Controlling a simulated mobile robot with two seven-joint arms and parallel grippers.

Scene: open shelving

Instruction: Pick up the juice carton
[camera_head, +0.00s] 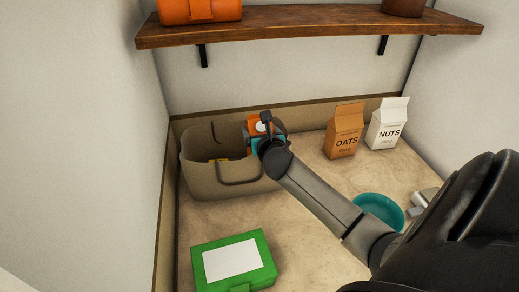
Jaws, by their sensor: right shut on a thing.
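My right gripper (264,137) is at the end of the dark arm that comes in from the right. It is shut on a small orange and teal carton (255,124), which looks like the juice carton. The gripper covers much of the carton, so its lettering cannot be read. The carton shows at the right rear rim of a beige bag (205,180) with dark handles; I cannot tell whether it is above the opening or behind the rim. My left gripper is not in view.
An oats bag (343,133) and a nuts bag (386,128) stand at the back right. A teal bowl (366,201) and a grey object (424,197) lie near my arm. A green box (207,285) is in front. A wooden shelf (300,22) hangs above.

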